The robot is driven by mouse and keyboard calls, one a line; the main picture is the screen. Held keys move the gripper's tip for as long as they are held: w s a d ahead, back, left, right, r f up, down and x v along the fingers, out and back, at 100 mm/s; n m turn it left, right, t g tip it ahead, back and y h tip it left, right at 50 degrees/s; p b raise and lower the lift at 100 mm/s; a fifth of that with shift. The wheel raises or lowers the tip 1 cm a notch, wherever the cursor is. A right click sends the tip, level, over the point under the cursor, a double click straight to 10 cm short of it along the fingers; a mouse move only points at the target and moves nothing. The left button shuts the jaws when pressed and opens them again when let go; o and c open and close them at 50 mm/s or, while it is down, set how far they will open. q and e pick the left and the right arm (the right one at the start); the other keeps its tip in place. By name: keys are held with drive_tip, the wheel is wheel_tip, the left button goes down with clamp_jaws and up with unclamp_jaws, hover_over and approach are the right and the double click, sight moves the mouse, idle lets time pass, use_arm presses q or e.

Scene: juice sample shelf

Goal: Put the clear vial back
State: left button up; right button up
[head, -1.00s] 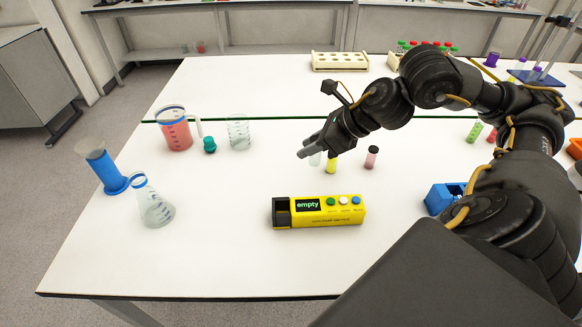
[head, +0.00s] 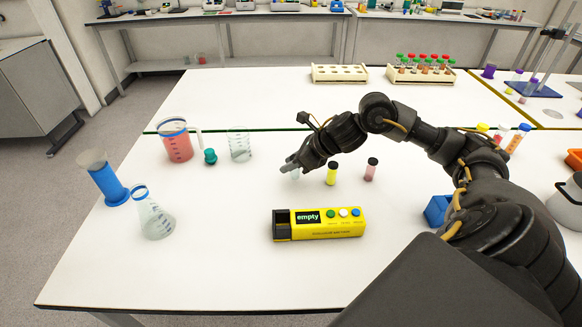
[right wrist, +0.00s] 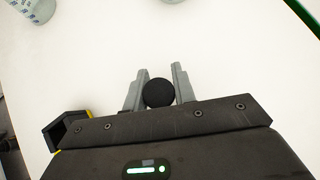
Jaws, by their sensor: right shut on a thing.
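My right gripper (head: 289,168) is shut on the clear vial (head: 295,175), left of the yellow vial. Most of the vial is hidden by the fingers; I cannot tell whether its base touches the table. In the right wrist view, its round black cap (right wrist: 159,93) sits between the two grey fingers (right wrist: 157,88). A yellow vial (head: 332,175) and a pink vial (head: 371,171), both black-capped, stand upright to the right. The yellow device (head: 340,228) in front reads "empty" and has a dark opening at its left end. My left gripper is not in view.
A red-filled jug (head: 177,146), teal stopper (head: 210,157), beaker (head: 240,146), blue-based cylinder (head: 104,180) and flask (head: 154,218) stand left. Behind are a cream rack (head: 340,75) and a rack of capped tubes (head: 420,76). The table between the flask and device is clear.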

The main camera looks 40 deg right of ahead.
wheel_tip(320, 180, down, 2)
drive_tip(key=shift+d+f, duration=0.1)
drive_tip(key=shift+f, duration=0.15)
drive_tip(key=o, duration=1)
